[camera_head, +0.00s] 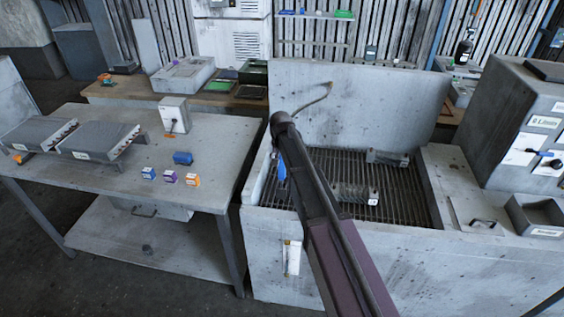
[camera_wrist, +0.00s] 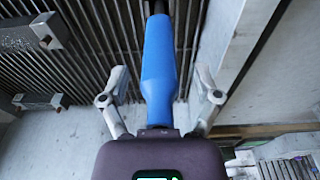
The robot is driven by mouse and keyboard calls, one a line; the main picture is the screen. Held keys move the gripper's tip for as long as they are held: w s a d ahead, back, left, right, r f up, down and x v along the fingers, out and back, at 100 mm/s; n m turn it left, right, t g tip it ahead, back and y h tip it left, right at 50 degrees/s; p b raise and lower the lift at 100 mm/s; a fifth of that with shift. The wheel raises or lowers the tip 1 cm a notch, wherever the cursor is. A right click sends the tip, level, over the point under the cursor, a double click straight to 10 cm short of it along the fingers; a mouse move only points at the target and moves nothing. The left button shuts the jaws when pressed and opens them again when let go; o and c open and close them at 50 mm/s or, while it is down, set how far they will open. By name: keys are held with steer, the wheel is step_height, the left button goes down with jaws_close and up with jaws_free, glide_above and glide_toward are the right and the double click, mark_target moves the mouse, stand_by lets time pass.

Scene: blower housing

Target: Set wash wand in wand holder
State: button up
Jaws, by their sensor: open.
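The wash wand's blue handle (camera_wrist: 158,60) stands between the spread fingers of my gripper (camera_wrist: 162,82) in the wrist view, with a gap on each side. In the head view a small part of the blue handle (camera_head: 282,172) shows beside my arm, over the left of the wash basin (camera_head: 410,200). A thin curved tube (camera_head: 318,98), perhaps the wand's, rises behind the arm. My gripper is open; my arm hides most of it in the head view. Two grey blocks sit at the slatted grate, a near one (camera_head: 355,194) and a far one (camera_head: 386,157); I cannot tell which is the wand holder.
A tall back panel (camera_head: 350,90) bounds the basin behind. A grey cabinet (camera_head: 520,125) and an open bin (camera_head: 538,214) stand at the right. The left bench (camera_head: 100,185) carries small boxes and trays. The grate's right part is clear.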

steer(key=shift+r+p, duration=6.2)
steer(key=shift+r, duration=0.05)
steer(key=shift+w+d+f, duration=0.1)
steer(key=shift+d+f, duration=0.05)
steer(key=shift+d, duration=0.75)
steer(key=shift+d+f, duration=0.1)
steer(key=shift+d, duration=0.8)
steer(key=shift+b, duration=0.3)
steer(key=s+d+f+b, duration=0.3)
steer(key=s+d, duration=0.1)
steer(key=s, duration=0.5)
steer(key=s+d+f+n+g+b, duration=0.1)
steer(key=s+d+f+b, duration=0.2)
steer(key=s, duration=0.7)
steer(key=s+d+f+n+b, duration=0.1)
steer(key=s+d+f+b, duration=0.2)
steer(key=s, duration=0.6)
steer(key=shift+s+d+f, duration=0.25)
steer(key=shift+d, duration=0.6)
